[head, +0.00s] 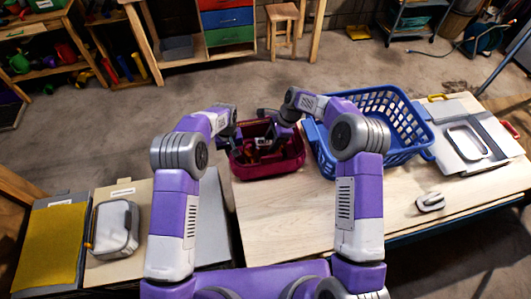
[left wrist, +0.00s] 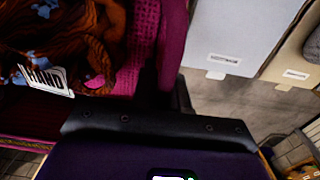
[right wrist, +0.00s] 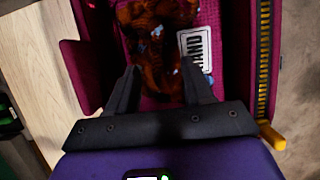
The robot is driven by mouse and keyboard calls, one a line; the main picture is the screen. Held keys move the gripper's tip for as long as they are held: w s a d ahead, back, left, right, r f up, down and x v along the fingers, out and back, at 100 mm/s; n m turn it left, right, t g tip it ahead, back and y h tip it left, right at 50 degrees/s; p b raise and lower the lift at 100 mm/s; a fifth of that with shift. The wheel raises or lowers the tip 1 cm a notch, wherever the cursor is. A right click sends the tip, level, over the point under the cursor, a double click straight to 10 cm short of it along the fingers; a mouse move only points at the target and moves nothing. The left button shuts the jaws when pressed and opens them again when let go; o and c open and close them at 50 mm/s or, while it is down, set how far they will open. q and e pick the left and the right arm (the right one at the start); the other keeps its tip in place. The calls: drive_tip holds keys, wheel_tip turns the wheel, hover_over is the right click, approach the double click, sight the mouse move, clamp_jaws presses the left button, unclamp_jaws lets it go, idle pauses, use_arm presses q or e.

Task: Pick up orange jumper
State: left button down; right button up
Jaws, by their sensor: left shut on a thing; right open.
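The orange jumper (right wrist: 158,45), a dark orange-brown knit with blue patches, lies inside the maroon basket (head: 285,169). It also shows in the left wrist view (left wrist: 85,35), beside a white tag reading HAND (left wrist: 45,80). In the head view it is mostly hidden by my arms. My left gripper (left wrist: 165,88) is shut on the basket's side wall, with the jumper to the left of it in that view. My right gripper (right wrist: 160,85) is open and empty, its two fingers pointing into the basket toward the jumper. I cannot tell whether they touch it.
A blue basket (head: 420,146) stands right of the maroon one on the wooden table (head: 290,220). Farther right are a grey panel (head: 450,125) and a small grey object (head: 431,202). The table's front middle is clear.

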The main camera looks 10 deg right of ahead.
drive_tip(key=shift+x, duration=0.9)
drive_tip(key=shift+c, duration=0.3)
clamp_jaws()
drive_tip(key=shift+w+r, duration=0.1)
